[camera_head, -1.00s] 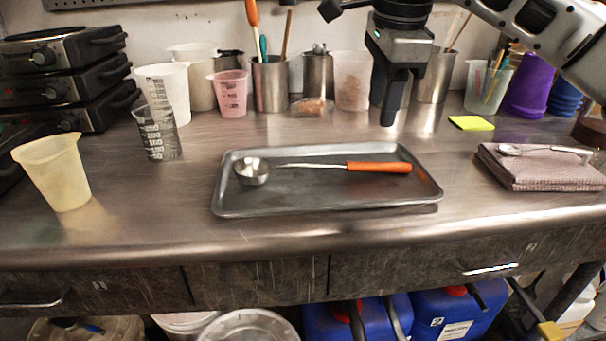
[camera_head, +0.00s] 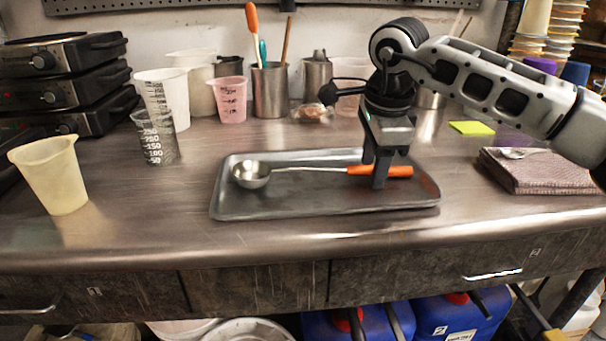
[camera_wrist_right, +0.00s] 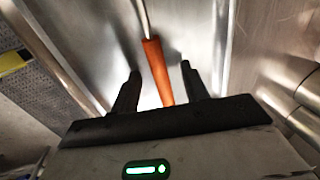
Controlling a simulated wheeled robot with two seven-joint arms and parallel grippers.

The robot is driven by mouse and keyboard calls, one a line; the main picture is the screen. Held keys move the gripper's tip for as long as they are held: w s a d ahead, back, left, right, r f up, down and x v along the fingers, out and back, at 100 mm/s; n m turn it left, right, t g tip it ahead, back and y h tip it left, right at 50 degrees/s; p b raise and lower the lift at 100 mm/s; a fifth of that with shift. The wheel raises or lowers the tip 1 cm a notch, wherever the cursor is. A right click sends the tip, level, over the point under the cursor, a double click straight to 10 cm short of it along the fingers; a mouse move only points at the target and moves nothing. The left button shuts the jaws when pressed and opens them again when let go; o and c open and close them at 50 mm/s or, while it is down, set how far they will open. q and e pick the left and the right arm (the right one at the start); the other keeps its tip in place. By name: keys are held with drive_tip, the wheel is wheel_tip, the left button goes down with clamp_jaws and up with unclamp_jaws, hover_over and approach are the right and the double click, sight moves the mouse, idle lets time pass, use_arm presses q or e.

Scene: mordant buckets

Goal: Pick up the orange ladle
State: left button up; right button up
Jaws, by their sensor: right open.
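The orange ladle (camera_head: 400,171) lies on the grey metal tray (camera_head: 230,207), with its steel bowl (camera_head: 251,175) at the left and its orange handle at the right. My right gripper (camera_head: 378,180) is open, pointing down at the handle and hiding part of it. In the right wrist view the orange handle (camera_wrist_right: 157,70) runs between the two open fingers (camera_wrist_right: 160,78), apart from both. My left gripper is not in view.
A folded cloth (camera_head: 545,172) with a spoon lies right of the tray. A yellow beaker (camera_head: 52,175) and a clear measuring cup (camera_head: 155,137) stand at the left. Containers, including a pink cup (camera_head: 231,100), line the back. The counter's front strip is clear.

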drive_tip(key=shift+f, duration=0.15)
drive_tip(key=c, duration=0.9)
clamp_jaws()
